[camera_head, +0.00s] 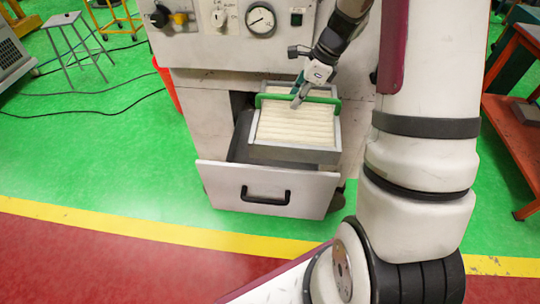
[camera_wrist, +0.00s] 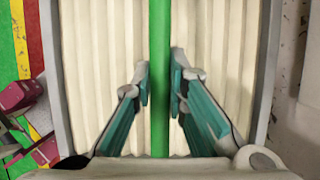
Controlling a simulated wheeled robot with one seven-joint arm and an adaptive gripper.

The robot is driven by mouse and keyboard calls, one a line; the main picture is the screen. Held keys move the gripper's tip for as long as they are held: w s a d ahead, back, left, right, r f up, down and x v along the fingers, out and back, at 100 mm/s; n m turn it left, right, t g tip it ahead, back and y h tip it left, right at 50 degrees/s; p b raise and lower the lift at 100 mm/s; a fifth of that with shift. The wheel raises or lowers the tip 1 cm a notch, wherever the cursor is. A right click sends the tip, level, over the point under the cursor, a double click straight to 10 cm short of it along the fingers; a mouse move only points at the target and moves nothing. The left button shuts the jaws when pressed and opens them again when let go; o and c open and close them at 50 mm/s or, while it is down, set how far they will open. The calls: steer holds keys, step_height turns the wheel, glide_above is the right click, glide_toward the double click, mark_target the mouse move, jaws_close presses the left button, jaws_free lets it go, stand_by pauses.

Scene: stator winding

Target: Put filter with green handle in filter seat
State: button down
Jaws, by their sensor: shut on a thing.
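The filter (camera_head: 296,125) has a cream pleated face, a grey frame and a green handle (camera_head: 270,97) across its top. In the head view it is over the open drawer (camera_head: 225,174), which seems to be the filter seat. The dark inside of the drawer shows along the filter's left side. I cannot tell whether the filter rests in the drawer or hangs just above it. My gripper (camera_head: 299,96) is shut on the green handle. In the wrist view its fingers (camera_wrist: 160,85) stand on both sides of the handle (camera_wrist: 160,40), over the pleats (camera_wrist: 100,60).
The drawer belongs to a white cabinet with a gauge (camera_head: 260,20) and knobs above. A red bin (camera_head: 166,82) stands left of the cabinet. A stool (camera_head: 75,50) and cables lie further left. A red table (camera_head: 515,130) is at right. Green floor is open at left.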

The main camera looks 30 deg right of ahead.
steer(key=shift+w+f, duration=0.15)
steer(key=shift+f, duration=0.2)
steer(key=shift+w+f+b, duration=0.45)
steer(key=shift+f+b, duration=0.05)
steer(key=shift+b, duration=0.15)
steer(key=w+f+b, duration=0.3)
steer(key=f+b, duration=0.4)
steer(key=f, duration=0.3)
steer(key=w+f+b, duration=0.4)
steer(key=f+b, duration=0.4)
steer(key=f, duration=0.2)
steer(key=w+f+b, duration=0.4)
steer(key=f+b, duration=0.3)
steer(key=f, duration=0.3)
steer(key=shift+w+b, duration=0.25)
steer(key=shift+b, duration=0.05)
steer(key=shift+f, duration=0.1)
